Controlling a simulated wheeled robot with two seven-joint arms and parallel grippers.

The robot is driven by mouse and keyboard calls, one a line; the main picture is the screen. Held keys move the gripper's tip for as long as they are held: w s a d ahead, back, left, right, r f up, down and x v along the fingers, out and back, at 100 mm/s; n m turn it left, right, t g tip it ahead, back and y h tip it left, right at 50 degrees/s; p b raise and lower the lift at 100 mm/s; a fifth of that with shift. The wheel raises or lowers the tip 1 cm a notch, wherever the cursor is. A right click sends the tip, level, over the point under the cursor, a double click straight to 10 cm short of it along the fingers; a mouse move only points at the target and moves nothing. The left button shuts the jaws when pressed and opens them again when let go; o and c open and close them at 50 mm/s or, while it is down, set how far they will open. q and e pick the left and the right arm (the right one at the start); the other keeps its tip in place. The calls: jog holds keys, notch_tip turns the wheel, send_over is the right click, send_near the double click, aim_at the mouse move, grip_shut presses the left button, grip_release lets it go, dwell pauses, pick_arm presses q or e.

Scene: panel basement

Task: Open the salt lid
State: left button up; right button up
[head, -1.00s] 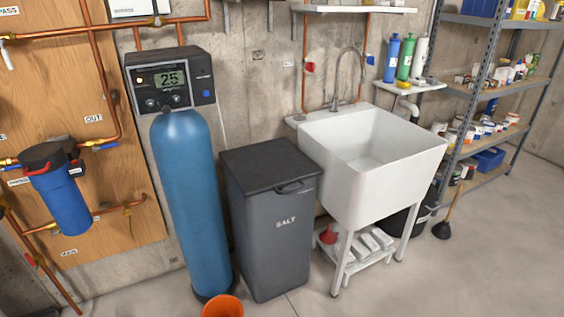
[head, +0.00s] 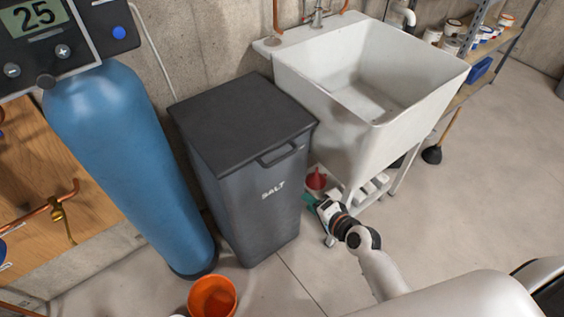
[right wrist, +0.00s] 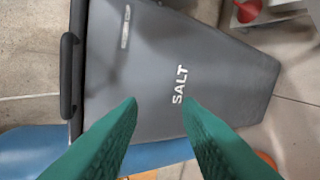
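The grey salt bin (head: 244,210) stands upright on the floor, with "SALT" on its front. Its dark lid (head: 240,120) lies flat and closed, with a handle (head: 280,155) at the front edge. In the right wrist view the bin (right wrist: 210,75) appears turned sideways, with the handle (right wrist: 70,75) at the left. My right gripper (head: 309,201) is in front of and to the right of the bin, below lid height. Its green fingers (right wrist: 160,105) are apart with nothing between them, pointing at the bin front. My left gripper is not in view.
A white utility sink (head: 375,75) stands close to the bin's right. A blue tank (head: 130,160) stands to its left. An orange bucket (head: 212,298) is on the floor in front. A red funnel (head: 316,179) sits under the sink. The floor at right is open.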

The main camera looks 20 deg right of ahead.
jog(key=m+t+y, duration=0.2)
send_near(282, 156)
jog(key=s, duration=0.2)
jog(key=x, duration=0.8)
jog(key=b+x, duration=0.1)
jog(key=x, duration=0.3)
jog(key=shift+w+d+f, duration=0.1)
jog(key=shift+d+f, duration=0.05)
jog(key=shift+d, duration=0.25)
grip_shut()
